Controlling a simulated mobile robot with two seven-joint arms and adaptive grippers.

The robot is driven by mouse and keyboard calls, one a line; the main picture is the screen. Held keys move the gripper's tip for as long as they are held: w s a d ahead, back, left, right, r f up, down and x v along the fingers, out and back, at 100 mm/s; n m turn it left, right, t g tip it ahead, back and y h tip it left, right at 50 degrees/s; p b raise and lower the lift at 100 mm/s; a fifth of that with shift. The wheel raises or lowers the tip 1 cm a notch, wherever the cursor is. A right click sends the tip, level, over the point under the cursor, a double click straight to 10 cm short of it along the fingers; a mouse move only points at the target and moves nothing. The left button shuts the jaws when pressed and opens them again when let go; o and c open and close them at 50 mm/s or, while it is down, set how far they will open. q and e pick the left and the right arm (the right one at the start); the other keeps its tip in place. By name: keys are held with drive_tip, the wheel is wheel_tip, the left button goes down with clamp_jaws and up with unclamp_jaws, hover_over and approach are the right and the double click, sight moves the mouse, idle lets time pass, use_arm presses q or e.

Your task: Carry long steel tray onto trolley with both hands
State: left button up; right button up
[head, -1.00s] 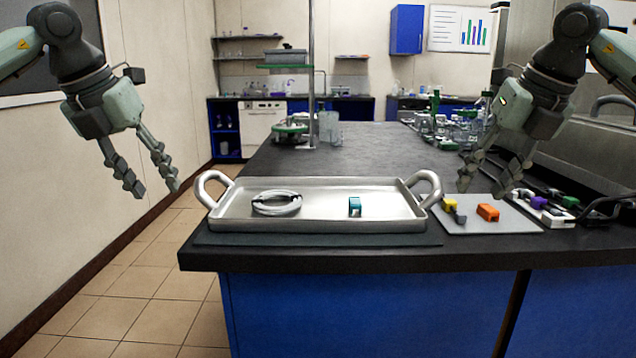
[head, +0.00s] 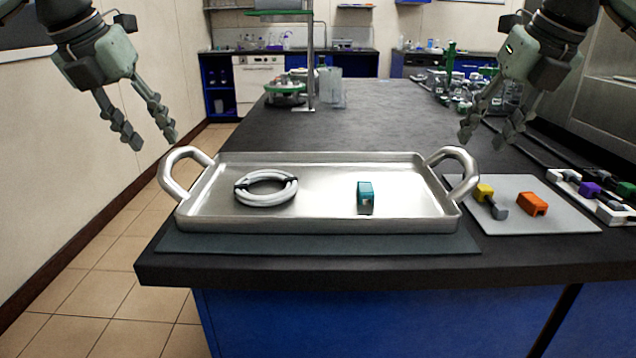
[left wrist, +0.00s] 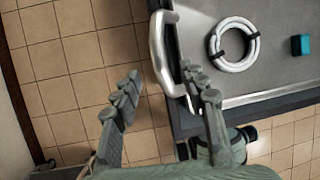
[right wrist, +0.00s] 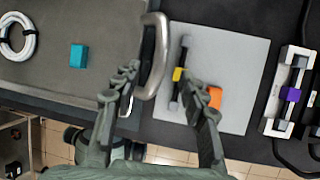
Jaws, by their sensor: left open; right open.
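The long steel tray (head: 320,222) lies on a dark mat at the front edge of the black bench, with a looped handle at each end. A coil of white tubing (head: 266,189) and a teal block (head: 365,194) lie in it. My left gripper (head: 154,142) is open and empty, above and left of the tray's left handle (head: 181,172). In the left wrist view that handle (left wrist: 160,55) shows beyond the fingers. My right gripper (head: 480,138) is open and empty, above the right handle (head: 462,172). In the right wrist view this handle (right wrist: 154,50) appears between the fingers' directions. No trolley is visible.
A grey mat (head: 560,222) right of the tray holds a yellow-and-grey piece (head: 490,200) and an orange block (head: 532,204). A white rack (head: 596,200) lies further right. Glassware (head: 460,88) stands farther back. Tiled floor (head: 85,275) is clear at left.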

sight(166, 156)
use_arm(q)
drive_tip(key=x, duration=0.7)
use_arm(e)
drive_tip(key=x, duration=0.7)
use_arm(q)
clamp_jaws()
use_arm(e)
drive_tip(key=shift+r, duration=0.1)
clamp_jaws()
use_arm(q)
drive_tip(key=shift+r, duration=0.15)
use_arm(e)
drive_tip(key=shift+r, duration=0.1)
